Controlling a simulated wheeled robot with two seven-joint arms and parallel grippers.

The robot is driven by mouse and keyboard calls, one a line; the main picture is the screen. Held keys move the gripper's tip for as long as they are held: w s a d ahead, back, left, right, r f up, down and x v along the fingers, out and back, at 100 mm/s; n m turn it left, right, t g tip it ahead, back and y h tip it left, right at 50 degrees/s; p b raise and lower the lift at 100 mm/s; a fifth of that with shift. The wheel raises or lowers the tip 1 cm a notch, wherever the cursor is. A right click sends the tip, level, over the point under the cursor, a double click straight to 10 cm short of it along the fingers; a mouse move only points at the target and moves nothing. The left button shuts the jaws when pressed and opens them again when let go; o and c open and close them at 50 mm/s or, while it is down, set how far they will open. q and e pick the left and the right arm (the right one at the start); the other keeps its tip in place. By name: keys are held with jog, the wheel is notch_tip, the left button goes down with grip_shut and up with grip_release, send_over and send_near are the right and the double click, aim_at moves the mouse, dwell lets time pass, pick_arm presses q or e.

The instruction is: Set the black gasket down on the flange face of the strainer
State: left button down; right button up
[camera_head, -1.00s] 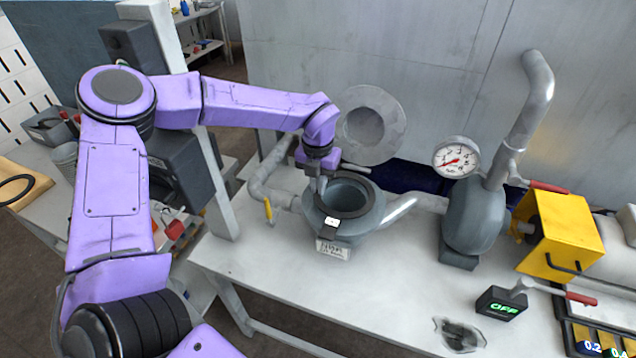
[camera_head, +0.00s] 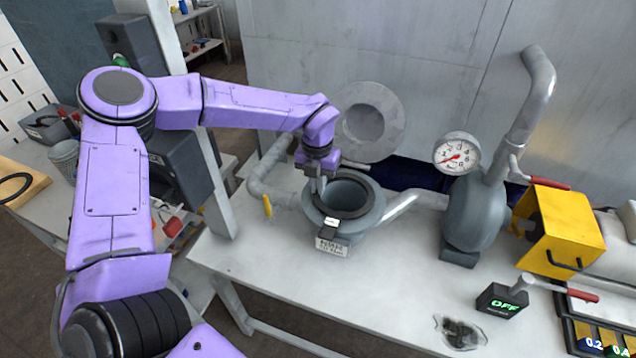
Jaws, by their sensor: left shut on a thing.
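The strainer (camera_head: 367,222) is a grey-blue round pot with an open top, standing on the white bench. The black gasket (camera_head: 346,213) is a dark flat ring at the strainer's mouth, seen over its front and left rim. I cannot tell whether it touches the flange face or is slightly above it. My left gripper (camera_head: 320,188) points down at the left side of the mouth, shut on the gasket's left edge. Its fingertips are small and partly hard to make out. My right gripper is not in view.
A round grey lid (camera_head: 387,112) stands open behind the strainer. Pipes flank it, with a yellow-handled valve (camera_head: 267,207) at left. A gauge (camera_head: 457,153) and pump (camera_head: 470,215) stand right. Another dark ring (camera_head: 12,188) lies on a wooden board. The bench's front is mostly clear.

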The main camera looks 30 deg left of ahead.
pick_arm(q)
jog(key=shift+f, duration=0.25)
jog(key=c, duration=1.2)
grip_release()
notch_tip(320, 180, up, 11)
jog(key=b, duration=0.2)
jog(key=shift+a+f+b, duration=0.15)
jog(key=shift+b, duration=0.2)
